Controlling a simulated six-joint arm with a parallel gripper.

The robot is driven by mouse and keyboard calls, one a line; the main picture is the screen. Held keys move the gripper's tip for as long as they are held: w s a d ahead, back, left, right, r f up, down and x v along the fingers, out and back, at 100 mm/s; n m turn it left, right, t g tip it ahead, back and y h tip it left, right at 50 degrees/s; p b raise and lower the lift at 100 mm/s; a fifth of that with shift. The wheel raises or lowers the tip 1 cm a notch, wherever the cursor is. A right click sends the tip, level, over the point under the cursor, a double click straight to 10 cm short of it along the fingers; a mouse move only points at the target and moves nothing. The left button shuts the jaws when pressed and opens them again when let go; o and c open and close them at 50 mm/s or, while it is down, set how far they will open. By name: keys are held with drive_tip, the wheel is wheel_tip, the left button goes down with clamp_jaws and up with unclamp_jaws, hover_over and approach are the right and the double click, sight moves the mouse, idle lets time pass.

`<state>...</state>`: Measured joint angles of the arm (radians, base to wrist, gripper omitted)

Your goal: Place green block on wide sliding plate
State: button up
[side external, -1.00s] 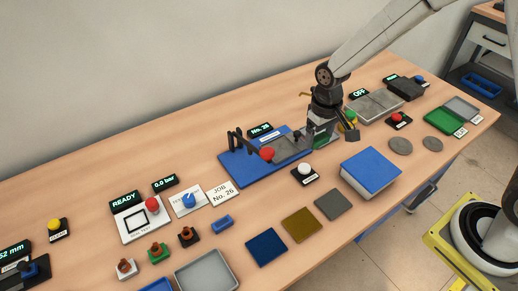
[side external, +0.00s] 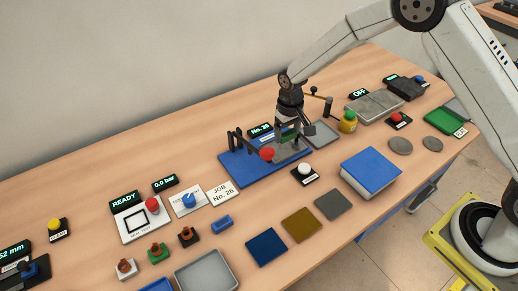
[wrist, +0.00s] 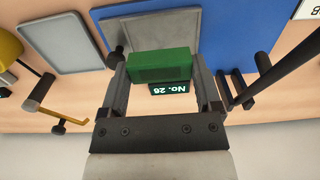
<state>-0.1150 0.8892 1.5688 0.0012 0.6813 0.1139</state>
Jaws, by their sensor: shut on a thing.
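My gripper (side external: 289,139) is shut on the green block (wrist: 160,64), which sits between the two fingers in the wrist view. In the side view only a small part of the block shows. My gripper is over the blue base (side external: 236,167), which carries a flat grey plate (wrist: 150,28), seemingly the wide sliding plate. In the wrist view the block overlaps the plate's near edge. I cannot tell the height of the gap between them.
A red knob (side external: 267,154) and dark posts (side external: 235,141) stand on the base. The No. 26 display (side external: 260,130) is behind. A white button (side external: 304,169) is in front.

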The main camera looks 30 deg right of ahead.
sight(280, 149)
drive_tip(key=shift+w+a+f, duration=0.1)
drive_tip(key=shift+w+f, duration=0.95)
drive_tip(key=shift+f, duration=0.1)
drive_tip(key=shift+w+f, duration=0.25)
drive_tip(key=shift+f, duration=1.6)
drive_tip(key=shift+f, duration=0.1)
drive_tip(key=o, duration=1.3)
drive_tip(key=shift+c, duration=0.2)
